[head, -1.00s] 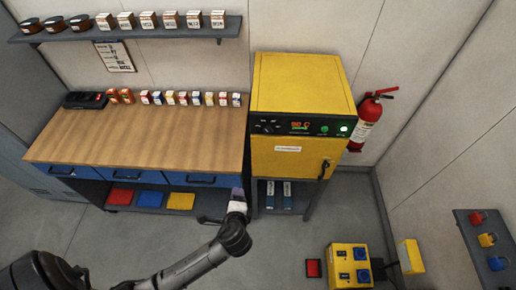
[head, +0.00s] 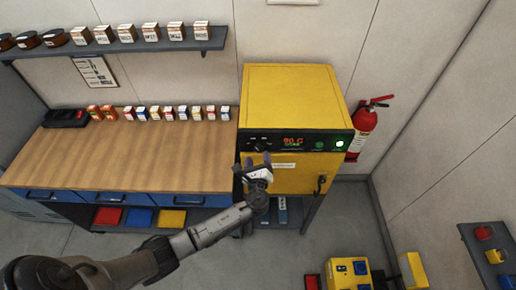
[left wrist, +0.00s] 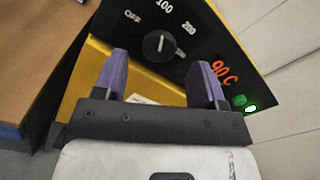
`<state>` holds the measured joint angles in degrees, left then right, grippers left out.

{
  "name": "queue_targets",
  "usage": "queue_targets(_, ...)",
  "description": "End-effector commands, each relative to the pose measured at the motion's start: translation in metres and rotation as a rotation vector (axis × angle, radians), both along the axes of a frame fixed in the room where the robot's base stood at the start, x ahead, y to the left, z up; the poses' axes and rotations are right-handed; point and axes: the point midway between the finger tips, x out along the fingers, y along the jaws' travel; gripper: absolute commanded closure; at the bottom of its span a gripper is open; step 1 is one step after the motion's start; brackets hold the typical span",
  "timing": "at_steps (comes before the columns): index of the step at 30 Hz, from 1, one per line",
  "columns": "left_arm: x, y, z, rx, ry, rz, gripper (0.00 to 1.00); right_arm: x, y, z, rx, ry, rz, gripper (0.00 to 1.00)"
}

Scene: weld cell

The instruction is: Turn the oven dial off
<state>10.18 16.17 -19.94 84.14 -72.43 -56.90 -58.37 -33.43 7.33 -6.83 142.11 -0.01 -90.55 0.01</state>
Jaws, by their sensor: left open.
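The yellow oven (head: 292,92) stands right of the workbench, with a black control panel (head: 300,143) across its upper front. In the left wrist view the round black dial (left wrist: 159,45) has a white pointer line that points up, near the 100 mark; OFF is printed to its left and 200 to its right. The red display (left wrist: 223,73) reads 90 C, and a green light glows beside it. My left gripper (head: 255,160) is open and empty in front of the panel's left part. Its purple fingers (left wrist: 160,82) are apart, with the dial beyond and between them, not gripped. My right gripper is not in view.
A wooden workbench (head: 140,160) with small boxes on it stands left of the oven. The oven's door handle (head: 321,184) sticks out at its right. A red extinguisher (head: 362,130) hangs on the wall. A yellow box (head: 348,272) stands on the floor.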

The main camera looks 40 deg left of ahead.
Motion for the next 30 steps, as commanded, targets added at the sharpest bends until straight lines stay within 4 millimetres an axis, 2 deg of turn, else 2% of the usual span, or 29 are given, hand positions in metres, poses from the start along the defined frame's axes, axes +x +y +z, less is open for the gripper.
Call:
queue_targets(3, 0.014, 0.012, 0.001, 0.001, 0.0, 0.001, 0.35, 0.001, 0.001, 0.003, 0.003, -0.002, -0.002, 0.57)
queue_targets(10, 0.031, 0.026, 0.0, -0.001, 0.0, 0.001, 0.35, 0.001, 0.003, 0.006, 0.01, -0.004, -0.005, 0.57)
queue_targets(24, 0.037, 0.03, 0.0, -0.001, 0.0, -0.001, 0.35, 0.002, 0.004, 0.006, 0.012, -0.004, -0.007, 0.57)
queue_targets(30, 0.036, 0.03, 0.0, -0.002, 0.0, 0.0, 0.55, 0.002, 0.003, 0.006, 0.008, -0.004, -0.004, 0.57)
